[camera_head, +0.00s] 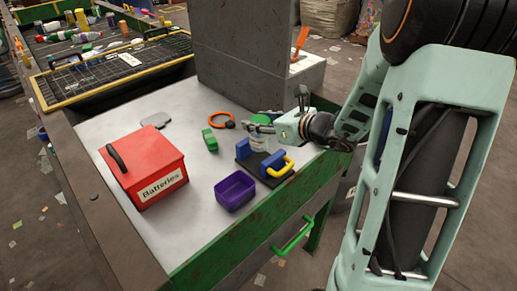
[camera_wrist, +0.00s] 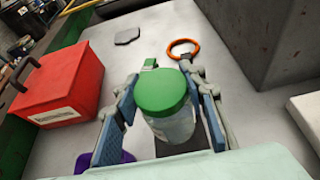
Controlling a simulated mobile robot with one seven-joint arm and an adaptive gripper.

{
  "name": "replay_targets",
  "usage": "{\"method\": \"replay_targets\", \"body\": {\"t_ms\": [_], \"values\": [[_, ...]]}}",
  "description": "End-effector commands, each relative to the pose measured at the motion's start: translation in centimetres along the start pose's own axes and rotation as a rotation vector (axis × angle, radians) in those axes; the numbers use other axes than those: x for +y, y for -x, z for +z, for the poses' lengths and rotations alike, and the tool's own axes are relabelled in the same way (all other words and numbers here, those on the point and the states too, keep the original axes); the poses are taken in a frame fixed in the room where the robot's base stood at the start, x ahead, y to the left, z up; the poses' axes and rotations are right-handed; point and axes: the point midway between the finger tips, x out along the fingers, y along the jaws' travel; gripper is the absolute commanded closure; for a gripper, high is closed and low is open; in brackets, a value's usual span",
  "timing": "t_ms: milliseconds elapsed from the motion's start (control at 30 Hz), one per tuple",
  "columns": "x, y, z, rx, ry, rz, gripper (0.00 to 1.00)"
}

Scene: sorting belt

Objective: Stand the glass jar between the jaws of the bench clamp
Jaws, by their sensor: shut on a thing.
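The glass jar is clear with a green lid; in the wrist view the jar (camera_wrist: 168,108) sits between my two blue-padded fingers. My gripper (camera_head: 262,127) is shut on it. In the head view the jar (camera_head: 260,140) is partly hidden by my fingers and appears upright, just behind the bench clamp. The bench clamp (camera_head: 264,164) has two blue jaws, a dark base and a yellow handle. In the wrist view only part of its dark base shows below the jar. I cannot tell the jar's exact height above the table.
A red Batteries box (camera_head: 145,168) stands left on the grey table, with a purple bin (camera_head: 235,191) in front. A green block (camera_head: 209,140) and an orange ring (camera_head: 221,120) lie left of the jar. A tall grey block (camera_head: 245,55) rises behind.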

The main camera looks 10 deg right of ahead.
Motion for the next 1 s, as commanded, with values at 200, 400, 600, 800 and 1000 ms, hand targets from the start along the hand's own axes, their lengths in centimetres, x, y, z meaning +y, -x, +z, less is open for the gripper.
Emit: {"method": "replay_targets", "body": {"t_ms": [200, 400, 600, 800, 1000], "values": [[0.0, -1.1, -2.4, -0.001, 0.001, 0.003, 1.0], [0.1, -2.1, -4.9, 0.0, -0.001, 0.003, 1.0], [0.1, -2.5, -5.7, -0.002, 0.004, 0.003, 1.0], [0.1, -2.5, -5.8, -0.002, 0.004, 0.003, 1.0], [0.1, -2.5, -6.0, -0.001, 0.004, 0.003, 0.52]]}}
